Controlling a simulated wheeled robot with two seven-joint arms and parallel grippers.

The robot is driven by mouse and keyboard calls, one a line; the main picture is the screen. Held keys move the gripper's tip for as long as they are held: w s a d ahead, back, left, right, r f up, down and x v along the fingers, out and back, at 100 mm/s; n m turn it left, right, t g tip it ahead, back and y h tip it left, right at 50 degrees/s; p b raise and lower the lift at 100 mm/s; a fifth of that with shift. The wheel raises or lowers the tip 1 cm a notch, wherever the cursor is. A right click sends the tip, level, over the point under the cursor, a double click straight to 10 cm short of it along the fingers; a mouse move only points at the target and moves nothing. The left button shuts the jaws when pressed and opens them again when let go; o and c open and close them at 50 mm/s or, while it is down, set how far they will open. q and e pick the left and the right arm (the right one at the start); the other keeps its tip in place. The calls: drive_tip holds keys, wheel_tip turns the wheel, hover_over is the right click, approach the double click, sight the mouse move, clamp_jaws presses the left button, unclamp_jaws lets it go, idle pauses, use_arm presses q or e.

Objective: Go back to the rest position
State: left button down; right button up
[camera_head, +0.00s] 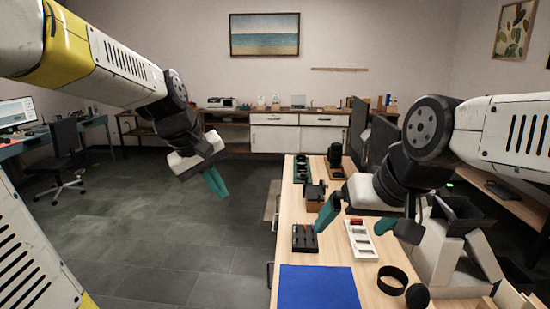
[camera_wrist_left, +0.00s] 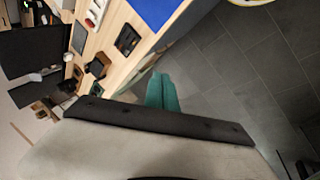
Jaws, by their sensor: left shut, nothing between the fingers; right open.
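My left gripper (camera_head: 215,183) has green fingers and hangs over the open floor, left of the wooden table (camera_head: 335,249). Its fingers are together and empty; they also show in the left wrist view (camera_wrist_left: 161,91). My right gripper (camera_head: 357,220) is above the table, with its two green fingers spread apart and nothing seen between them. Below and around it on the table are a white tray (camera_head: 361,240) and a black ring (camera_head: 392,280).
A blue mat (camera_head: 318,287) lies at the table's near end. A black tray (camera_head: 305,238) lies near its left edge, with small dark items further back. The grey floor (camera_head: 180,240) left of the table is clear. A desk chair (camera_head: 66,150) stands far left.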

use_arm(q)
drive_tip(key=s+a+m+t+y, duration=0.1)
drive_tip(key=s+m, duration=0.5)
drive_tip(key=s, duration=0.7)
drive_tip(key=shift+s+a+f+t, duration=0.2)
drive_tip(key=shift+s+t, duration=0.15)
drive_tip(key=shift+t, duration=0.25)
